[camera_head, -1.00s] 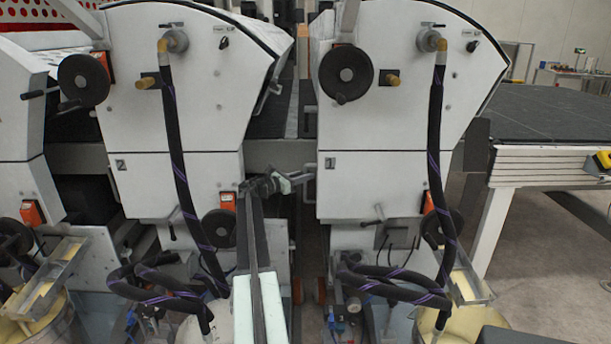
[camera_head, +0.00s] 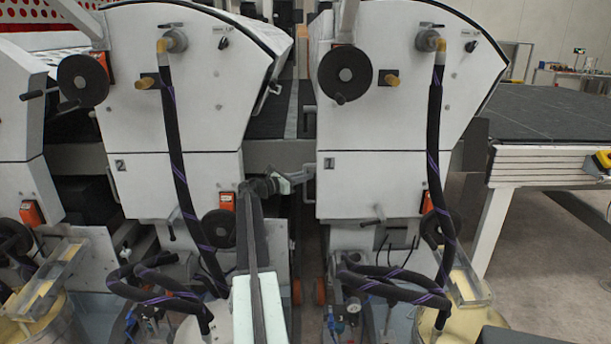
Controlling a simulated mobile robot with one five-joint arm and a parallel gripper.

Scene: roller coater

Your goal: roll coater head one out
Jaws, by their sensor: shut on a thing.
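Coater head one (camera_head: 375,120) is the tall white unit right of centre, marked "1", with a black handwheel and a dark hose on its front. My gripper (camera_head: 303,175) is at its left edge, level with the number plate. It is shut on what looks like a small handle there; the handle is mostly hidden by the jaws. My arm reaches up to it from the bottom centre, in front of the gap between the heads.
Coater head two (camera_head: 190,110) stands close on the left, with a narrow gap between. Looping hoses (camera_head: 395,285) and a yellowish bucket (camera_head: 450,320) are low in front. A dark-topped conveyor table (camera_head: 555,125) stands at the right, with open floor (camera_head: 540,250) below it.

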